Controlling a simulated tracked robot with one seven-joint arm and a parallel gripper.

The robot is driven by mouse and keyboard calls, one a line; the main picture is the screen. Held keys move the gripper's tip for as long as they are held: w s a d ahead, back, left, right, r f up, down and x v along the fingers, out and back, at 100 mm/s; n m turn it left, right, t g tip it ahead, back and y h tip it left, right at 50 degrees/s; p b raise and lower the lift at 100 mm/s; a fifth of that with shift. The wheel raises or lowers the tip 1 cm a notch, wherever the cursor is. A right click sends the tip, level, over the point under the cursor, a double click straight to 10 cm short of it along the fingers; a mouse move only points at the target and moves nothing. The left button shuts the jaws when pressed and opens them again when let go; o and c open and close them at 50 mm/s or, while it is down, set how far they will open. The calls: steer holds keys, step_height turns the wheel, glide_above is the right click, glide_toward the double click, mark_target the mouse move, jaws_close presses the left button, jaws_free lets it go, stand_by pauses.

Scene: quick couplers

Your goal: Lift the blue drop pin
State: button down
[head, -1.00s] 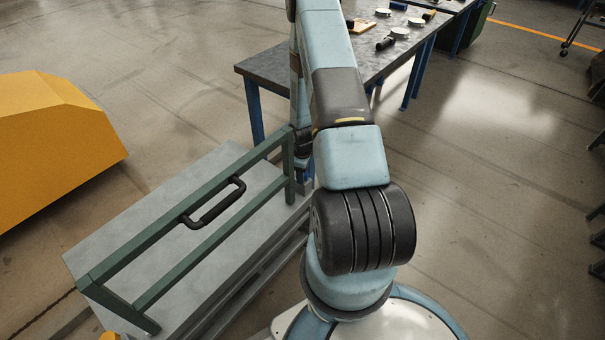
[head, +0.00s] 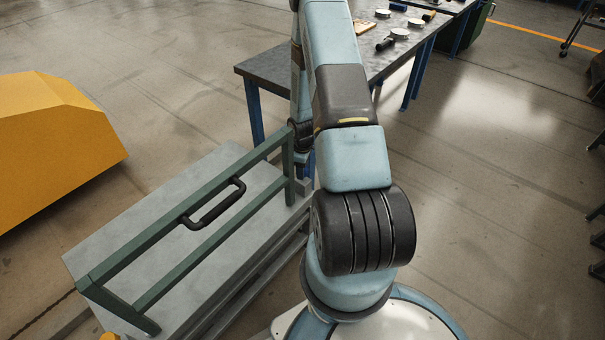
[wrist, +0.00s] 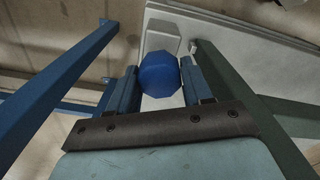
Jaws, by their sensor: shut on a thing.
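The blue drop pin shows in the wrist view as a faceted blue knob (wrist: 160,74). My gripper (wrist: 160,82) has its two blue fingers on either side of the knob and is shut on it. The pin's shaft is hidden under the knob, so I cannot tell how far it sits in its seat. In the head view the pin and fingertips are hidden behind my arm, near the right end of the green frame (head: 130,245).
The green frame, with a black handle (head: 213,204), stands on a grey bench (head: 110,243). A blue-legged table (head: 268,72) with small parts is behind. A blue leg (wrist: 55,75) runs close left of my gripper. A yellow block (head: 55,140) stands at left.

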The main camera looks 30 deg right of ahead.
steer(key=shift+d+r, duration=0.15)
steer(key=shift+r, duration=0.6)
steer(key=c, duration=0.8)
jaws_free()
steer(key=shift+r, duration=0.1)
steer(key=shift+o, duration=1.3)
step_height(320, 180, up, 14)
steer(key=shift+f, duration=0.25)
